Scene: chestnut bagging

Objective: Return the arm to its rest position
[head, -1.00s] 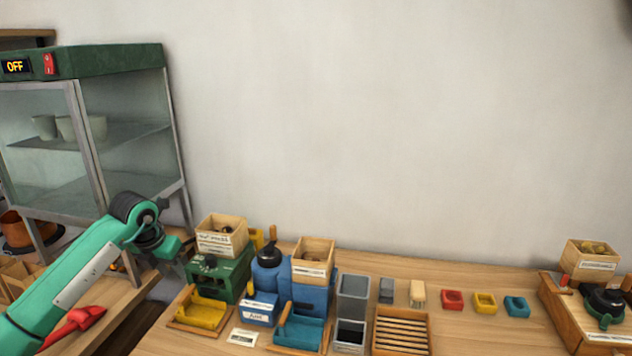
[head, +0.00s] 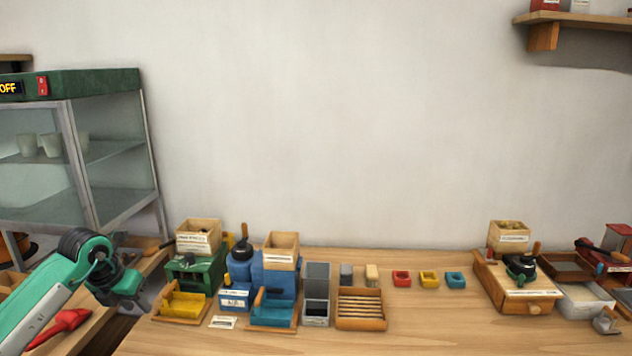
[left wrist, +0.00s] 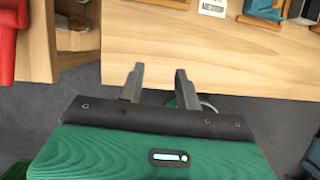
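My left arm (head: 40,300) comes in from the left in the head view, in front of the glass cabinet and left of the bench. My left gripper (head: 140,305) hangs near the bench's left end. In the left wrist view, the two grey fingers of the left gripper (left wrist: 158,82) stand apart with nothing between them. The bench edge and grey floor show beyond and beneath them. My right gripper is in neither view.
The wooden bench (head: 430,330) holds a green machine (head: 203,270), a blue machine (head: 285,280), a slatted wooden tray (head: 362,323) and small coloured blocks. A glass cabinet (head: 110,165) stands at left. A red scoop-like object (head: 62,325) lies near my left arm.

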